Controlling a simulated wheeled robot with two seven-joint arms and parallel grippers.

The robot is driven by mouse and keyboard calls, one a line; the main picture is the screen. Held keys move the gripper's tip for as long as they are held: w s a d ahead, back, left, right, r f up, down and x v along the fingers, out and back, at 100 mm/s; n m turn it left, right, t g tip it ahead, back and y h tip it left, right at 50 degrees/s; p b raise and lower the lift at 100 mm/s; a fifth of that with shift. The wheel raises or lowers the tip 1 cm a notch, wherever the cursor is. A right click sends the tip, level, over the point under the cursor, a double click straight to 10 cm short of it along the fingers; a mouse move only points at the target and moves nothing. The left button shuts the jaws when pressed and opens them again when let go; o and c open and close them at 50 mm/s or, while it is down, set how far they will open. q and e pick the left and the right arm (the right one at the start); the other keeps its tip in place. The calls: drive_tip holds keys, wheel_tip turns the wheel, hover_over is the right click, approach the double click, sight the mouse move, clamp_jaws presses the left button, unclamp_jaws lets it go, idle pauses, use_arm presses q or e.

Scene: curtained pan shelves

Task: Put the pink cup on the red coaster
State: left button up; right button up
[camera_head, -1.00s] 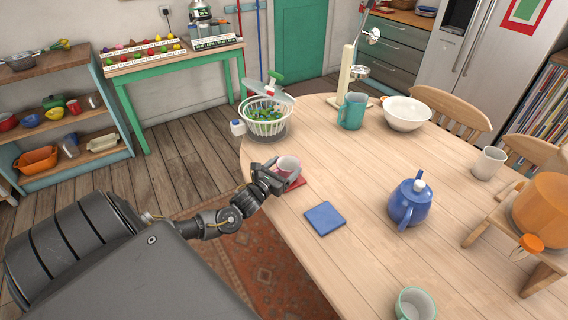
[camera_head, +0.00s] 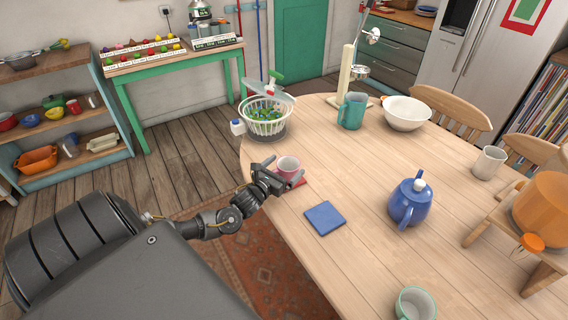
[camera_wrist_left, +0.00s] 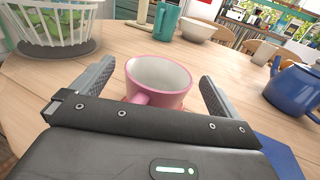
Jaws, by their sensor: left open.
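The pink cup (camera_head: 287,166) stands upright on the red coaster (camera_head: 297,182) near the table's left edge. In the left wrist view the pink cup (camera_wrist_left: 158,80) is between the two fingers, its handle toward the gripper, with gaps on both sides. A little of the red coaster (camera_wrist_left: 126,98) shows beneath it there. My left gripper (camera_head: 283,172) is open around the cup at its near left side. The cup hides most of the coaster. My right gripper is not in view.
A blue coaster (camera_head: 325,218) lies nearby, with a blue teapot (camera_head: 410,202) to its right. A salad spinner basket (camera_head: 265,117) and a teal mug (camera_head: 352,111) stand behind the cup. The tabletop between them is clear.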

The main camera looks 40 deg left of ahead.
use_arm(q)
drive_tip(key=shift+s+f, duration=0.1)
drive_tip(key=shift+s, duration=0.15)
drive_tip(key=s, duration=0.7)
drive_tip(key=s+b, duration=0.1)
drive_tip(key=s, duration=0.2)
drive_tip(key=shift+s+d, duration=0.2)
drive_tip(key=shift+d, duration=0.15)
clamp_jaws()
idle(0.6)
idle(0.5)
